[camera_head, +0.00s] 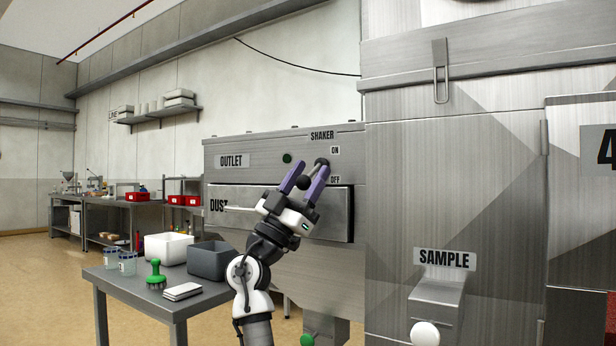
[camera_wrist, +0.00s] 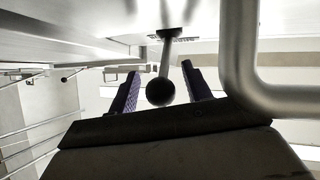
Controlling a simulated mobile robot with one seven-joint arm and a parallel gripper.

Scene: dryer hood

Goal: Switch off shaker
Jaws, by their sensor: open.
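The shaker lever ends in a round black knob (camera_head: 321,162) on the grey machine panel, under the SHAKER label (camera_head: 322,135). The ON label (camera_head: 335,150) sits above the OFF label (camera_head: 335,179) beside it. From here I cannot tell exactly which label the lever points to. My gripper (camera_head: 309,168) has its purple fingers open at the lever, partly covering it. In the wrist view the black knob (camera_wrist: 160,92) and its thin shaft stand between the two open fingers (camera_wrist: 161,72), with gaps on both sides.
A drawer marked DUST (camera_head: 235,200) with a bar handle lies behind my gripper and arm. In the wrist view a thick metal bar (camera_wrist: 238,60) runs close to the right finger. A grey table (camera_head: 150,300) with bins and a green brush (camera_head: 156,275) stands to the left.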

